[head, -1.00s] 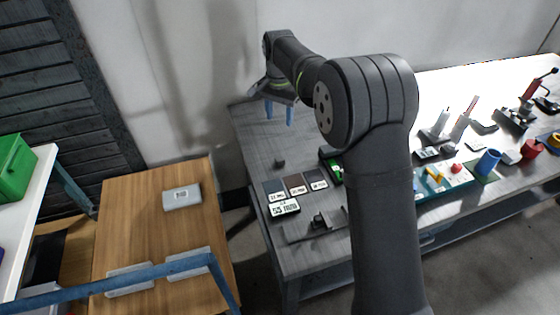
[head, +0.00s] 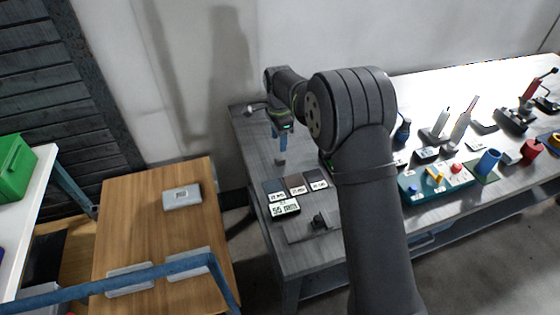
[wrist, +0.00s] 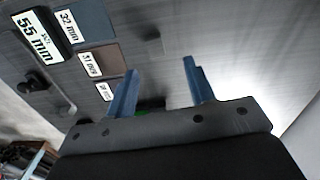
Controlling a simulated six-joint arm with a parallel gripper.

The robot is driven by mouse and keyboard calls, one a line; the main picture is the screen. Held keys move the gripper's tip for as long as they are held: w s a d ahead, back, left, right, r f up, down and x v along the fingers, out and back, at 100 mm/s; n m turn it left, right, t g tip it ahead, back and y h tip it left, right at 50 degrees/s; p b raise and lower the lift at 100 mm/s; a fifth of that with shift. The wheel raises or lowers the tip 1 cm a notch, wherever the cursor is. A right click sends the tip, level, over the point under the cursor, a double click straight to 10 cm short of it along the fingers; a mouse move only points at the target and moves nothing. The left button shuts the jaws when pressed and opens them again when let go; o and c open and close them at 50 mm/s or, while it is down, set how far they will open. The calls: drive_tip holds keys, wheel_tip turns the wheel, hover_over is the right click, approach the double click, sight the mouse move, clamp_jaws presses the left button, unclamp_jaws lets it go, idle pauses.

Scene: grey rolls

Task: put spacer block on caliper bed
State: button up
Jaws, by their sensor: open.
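The spacer block appears to be the small dark grey block (head: 280,161) on the left back part of the bench; it also shows, small, in the wrist view (wrist: 148,33). My gripper (head: 280,143) has its blue fingers pointing down close above it in the head view. In the wrist view my gripper (wrist: 160,66) is open, with nothing between its fingers, and the block lies past the fingertips. The caliper bed (head: 300,232) is the grey plate with a dark knob at the bench's front left, beside a 55 mm display (head: 285,207). The wrist view shows its knob (wrist: 35,80).
Dark pads with millimetre labels (head: 296,184) lie between block and bed.

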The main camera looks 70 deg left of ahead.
sight(280, 158)
wheel_tip(280, 158, down, 3)
drive_tip(key=shift+r, duration=0.2)
drive_tip(key=f, duration=0.5)
drive_tip(key=shift+d+f, duration=0.1)
drive_tip(key=shift+d, duration=0.3)
drive_tip(key=c, duration=1)
clamp_jaws()
